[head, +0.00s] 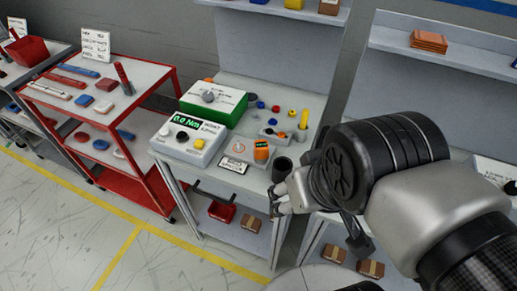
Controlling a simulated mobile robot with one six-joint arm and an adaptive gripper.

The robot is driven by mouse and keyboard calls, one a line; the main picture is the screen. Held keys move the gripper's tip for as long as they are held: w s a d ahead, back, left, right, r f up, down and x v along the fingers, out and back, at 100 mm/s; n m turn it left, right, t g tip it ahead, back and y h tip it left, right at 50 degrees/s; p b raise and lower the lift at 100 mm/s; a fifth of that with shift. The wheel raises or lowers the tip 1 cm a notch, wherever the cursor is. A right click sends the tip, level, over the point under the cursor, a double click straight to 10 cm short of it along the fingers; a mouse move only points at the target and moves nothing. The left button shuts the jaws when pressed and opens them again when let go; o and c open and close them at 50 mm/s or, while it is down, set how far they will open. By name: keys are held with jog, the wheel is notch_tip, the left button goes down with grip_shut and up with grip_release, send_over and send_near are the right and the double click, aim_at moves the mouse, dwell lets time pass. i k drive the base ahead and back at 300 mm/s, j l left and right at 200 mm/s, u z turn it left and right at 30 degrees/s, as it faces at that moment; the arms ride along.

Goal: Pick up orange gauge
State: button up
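The orange gauge (261,151) stands upright near the front right of the grey workbench (232,183), with a small display near its top. It is beside a dark cup (282,168) and behind a small white label card (234,164). My gripper (273,201) is at the bench's front right edge, below and to the right of the gauge in the picture and apart from it. Its fingers are small and partly hidden by my wrist, so their opening is unclear. Nothing is visibly held.
A white meter box (187,138) with a green readout and a green case (213,101) stand left of the gauge. A yellow cylinder (303,119) and a tray of small parts (272,133) lie behind it. A red cart (98,90) stands at left. Open floor lies in front.

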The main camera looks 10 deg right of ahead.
aim_at(261, 154)
jog(key=i+j+z, duration=0.15)
jog(key=j+z, duration=0.55)
jog(key=j, duration=0.25)
jog(key=u, duration=0.4)
jog(key=k+l+u, duration=0.1)
jog(key=u, duration=0.25)
jog(key=k+u, duration=0.1)
jog(key=u, duration=0.3)
